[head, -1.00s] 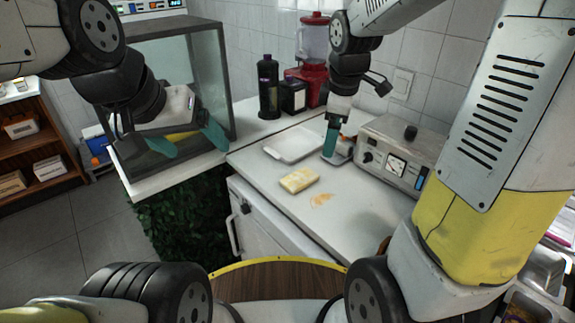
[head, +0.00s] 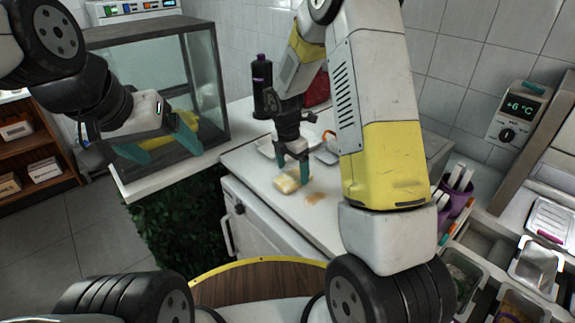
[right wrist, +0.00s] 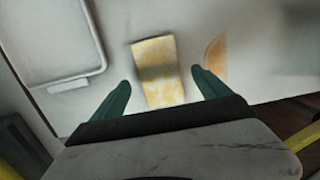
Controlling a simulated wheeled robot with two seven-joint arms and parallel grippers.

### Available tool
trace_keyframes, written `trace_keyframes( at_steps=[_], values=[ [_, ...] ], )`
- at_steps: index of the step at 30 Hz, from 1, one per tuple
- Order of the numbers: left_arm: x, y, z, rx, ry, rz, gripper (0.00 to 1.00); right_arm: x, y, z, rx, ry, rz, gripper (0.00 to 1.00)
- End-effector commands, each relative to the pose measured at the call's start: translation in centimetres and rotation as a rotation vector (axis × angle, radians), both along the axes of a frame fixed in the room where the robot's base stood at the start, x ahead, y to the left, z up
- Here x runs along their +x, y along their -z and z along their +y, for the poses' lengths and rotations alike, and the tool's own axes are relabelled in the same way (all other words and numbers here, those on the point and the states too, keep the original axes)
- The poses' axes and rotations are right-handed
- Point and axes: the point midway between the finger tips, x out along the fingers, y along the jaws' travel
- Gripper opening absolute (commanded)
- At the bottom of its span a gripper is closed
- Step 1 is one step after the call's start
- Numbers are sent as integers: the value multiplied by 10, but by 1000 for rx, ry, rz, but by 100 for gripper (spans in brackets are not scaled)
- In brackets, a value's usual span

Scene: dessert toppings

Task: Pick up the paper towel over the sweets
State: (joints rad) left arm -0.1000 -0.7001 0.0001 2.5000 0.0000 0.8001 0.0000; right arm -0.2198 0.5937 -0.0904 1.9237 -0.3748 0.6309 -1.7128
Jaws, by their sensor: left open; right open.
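The paper towel (head: 285,187), a folded pale piece with yellow patches, lies on the white counter near its front edge. It also shows in the right wrist view (right wrist: 156,73), between and beyond the fingertips. My right gripper (head: 292,167) is open, pointing down just over the towel, with a finger on either side in the wrist view; I cannot tell whether they touch it. No separate sweets can be made out. My left gripper (head: 163,148) is open and empty at the left, in front of the glass case.
An orange-brown stain (head: 315,198) is on the counter right of the towel. A white tray (right wrist: 66,82) lies behind it, partly hidden by my right arm in the head view. A dark bottle (head: 262,88) and the glass case (head: 150,60) stand further back.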

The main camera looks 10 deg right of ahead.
Motion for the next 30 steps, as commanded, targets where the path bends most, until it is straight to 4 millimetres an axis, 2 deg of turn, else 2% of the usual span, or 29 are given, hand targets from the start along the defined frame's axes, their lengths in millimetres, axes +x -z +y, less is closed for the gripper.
trace_keyframes(
  at_steps=[1,4,13,14,24,30],
  values=[
    [0,0,0,0,0,0,82,0,9,0,-1,-1,3,87],
    [0,0,0,0,0,0,82,1,20,-1,0,0,2,87],
    [0,0,0,0,0,0,82,2,25,-2,1,1,-1,87],
    [0,0,0,0,0,0,82,2,25,-2,1,1,0,83],
    [0,0,0,0,0,0,82,2,25,-2,1,1,-1,17],
    [0,0,0,0,0,0,82,2,24,-2,1,1,-1,17]
  ],
)
